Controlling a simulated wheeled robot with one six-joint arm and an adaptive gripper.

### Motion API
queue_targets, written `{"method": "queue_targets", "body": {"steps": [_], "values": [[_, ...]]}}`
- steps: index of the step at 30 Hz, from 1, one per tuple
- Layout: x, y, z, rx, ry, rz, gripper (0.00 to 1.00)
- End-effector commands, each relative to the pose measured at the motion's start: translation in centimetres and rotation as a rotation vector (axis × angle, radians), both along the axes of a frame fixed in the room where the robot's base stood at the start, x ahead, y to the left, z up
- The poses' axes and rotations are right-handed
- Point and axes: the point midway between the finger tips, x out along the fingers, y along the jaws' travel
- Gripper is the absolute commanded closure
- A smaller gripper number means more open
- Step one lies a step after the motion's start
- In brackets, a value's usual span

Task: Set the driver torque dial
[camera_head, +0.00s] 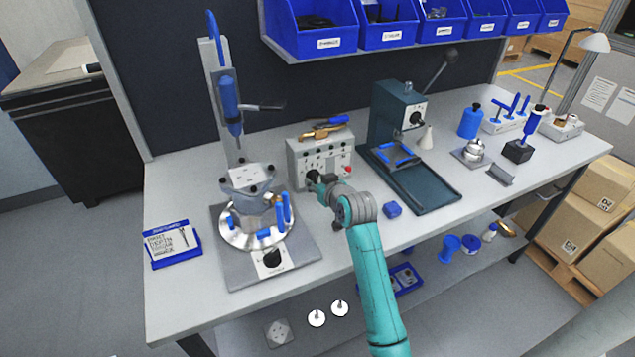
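A grey control box (338,155) with several small black knobs and a red button (348,170) stands at the middle of the bench. I cannot tell which knob is the torque dial; the markings are too small to read. My gripper (313,179) is at the lower left of the box's front face and hides part of it. Its fingers are too small and dark to tell open from shut, or whether they touch a knob. A blue driver (229,103) hangs upright on a stand to the left, above a grey housing (252,184).
The housing sits on a round plate with blue pegs; its base carries a black knob (271,258). A dark green press (398,112) stands right of the box. A blue card tray (172,244) is at left.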

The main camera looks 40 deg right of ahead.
Motion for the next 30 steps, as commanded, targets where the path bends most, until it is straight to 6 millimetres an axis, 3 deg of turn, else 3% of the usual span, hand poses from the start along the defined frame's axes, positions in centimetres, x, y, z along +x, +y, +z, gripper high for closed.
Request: {"method": "queue_targets", "body": {"steps": [5, 18, 24, 30], "values": [[-1.5, 0.4, 0.6, -0.001, -0.001, -0.001, 0.61], [-8.7, 2.5, 3.7, -0.001, -0.001, -0.001, 0.61], [-10.3, 2.9, 4.4, 0.0, -0.001, 0.0, 0.61], [-10.6, 3.1, 4.5, 0.0, 0.001, 0.0, 0.61]]}}
